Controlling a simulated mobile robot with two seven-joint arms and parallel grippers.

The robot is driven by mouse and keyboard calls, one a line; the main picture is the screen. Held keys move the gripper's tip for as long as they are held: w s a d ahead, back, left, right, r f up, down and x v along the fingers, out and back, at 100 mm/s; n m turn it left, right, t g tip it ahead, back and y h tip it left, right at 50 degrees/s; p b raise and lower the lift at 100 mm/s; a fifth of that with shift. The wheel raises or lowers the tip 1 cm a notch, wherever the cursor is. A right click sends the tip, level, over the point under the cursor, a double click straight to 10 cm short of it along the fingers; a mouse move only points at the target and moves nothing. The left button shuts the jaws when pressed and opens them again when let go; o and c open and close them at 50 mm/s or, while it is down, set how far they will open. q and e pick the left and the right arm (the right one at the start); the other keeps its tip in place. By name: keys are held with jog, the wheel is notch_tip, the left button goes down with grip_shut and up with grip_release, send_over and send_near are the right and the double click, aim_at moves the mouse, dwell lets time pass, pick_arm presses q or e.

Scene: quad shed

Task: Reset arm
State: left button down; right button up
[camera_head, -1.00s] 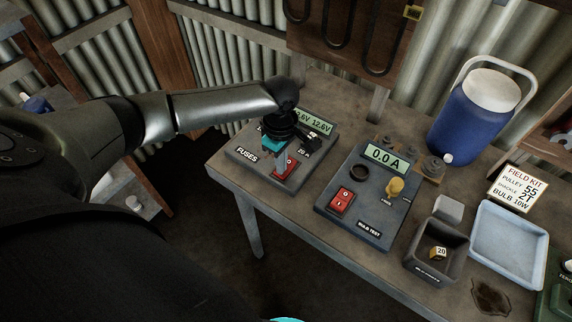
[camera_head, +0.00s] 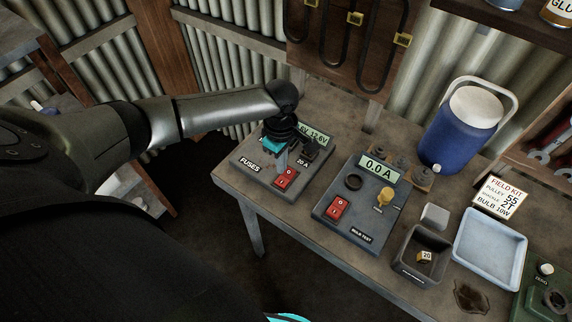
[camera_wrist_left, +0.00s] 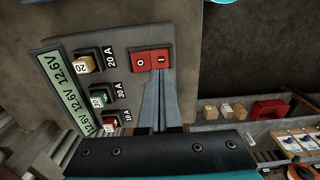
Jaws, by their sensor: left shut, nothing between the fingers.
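My left gripper (camera_head: 281,160) is over the fuse tester box (camera_head: 250,178), with its fingers pointing down beside the red rocker switch (camera_head: 286,179). In the left wrist view the two fingers (camera_wrist_left: 160,75) are together and empty, their tips at the lower edge of the red switch (camera_wrist_left: 151,62). I cannot tell whether they touch it. The box display reads 12.6V. My right gripper is not in view.
Right of the fuse box stands the bulb tester (camera_head: 345,219), reading 0.0 A. The table's front edge is close.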

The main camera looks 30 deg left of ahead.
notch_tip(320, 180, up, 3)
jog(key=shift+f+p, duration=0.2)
jog(key=shift+p, duration=0.85)
